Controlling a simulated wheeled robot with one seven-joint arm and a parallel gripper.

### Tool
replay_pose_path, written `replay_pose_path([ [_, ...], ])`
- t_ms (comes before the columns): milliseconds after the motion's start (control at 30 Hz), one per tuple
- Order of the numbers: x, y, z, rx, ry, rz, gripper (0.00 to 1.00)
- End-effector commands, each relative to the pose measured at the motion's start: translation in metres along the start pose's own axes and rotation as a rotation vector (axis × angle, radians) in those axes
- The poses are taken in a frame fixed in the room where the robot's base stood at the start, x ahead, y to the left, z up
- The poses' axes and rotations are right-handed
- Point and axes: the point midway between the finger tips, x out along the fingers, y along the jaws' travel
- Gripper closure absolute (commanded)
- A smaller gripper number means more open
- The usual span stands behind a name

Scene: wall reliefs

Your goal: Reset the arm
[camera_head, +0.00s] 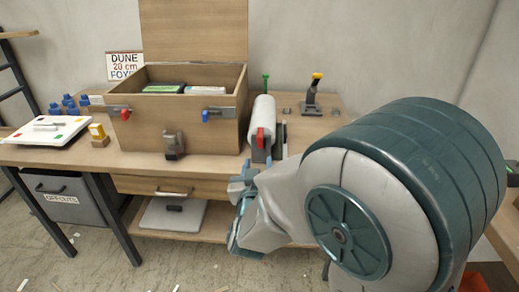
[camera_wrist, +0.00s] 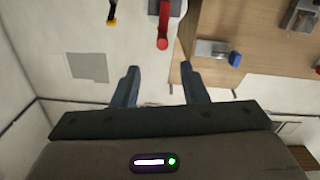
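My arm (camera_head: 400,200) fills the right foreground in the head view, bent, with its large grey and teal joint near the camera. My gripper (camera_head: 238,210) is in front of the workbench's front edge, low and left of that joint, and partly hidden by its own wrist. In the wrist view the two fingers of my gripper (camera_wrist: 160,86) stand apart with nothing between them.
A workbench (camera_head: 140,160) holds an open wooden chest (camera_head: 215,133), a white roll with a red lever (camera_head: 260,138), a yellow-topped joystick (camera_head: 314,88) and a white tray (camera_head: 45,133). A drawer (camera_head: 165,187) is below. A grey bin (camera_head: 62,198) stands left.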

Motion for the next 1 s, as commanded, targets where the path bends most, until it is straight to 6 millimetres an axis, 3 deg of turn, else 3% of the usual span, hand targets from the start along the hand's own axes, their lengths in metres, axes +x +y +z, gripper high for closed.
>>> replay_pose_path([
  [233,0.005,0.008,-0.011,0.044,-0.07,-0.042,0.6],
  [533,-0.002,0.035,-0.044,0.18,-0.377,-0.222,0.6],
  [767,-0.035,0.068,-0.07,0.218,-0.623,-0.314,0.6],
  [1000,-0.09,0.119,-0.097,0.2,-0.897,-0.318,0.6],
])
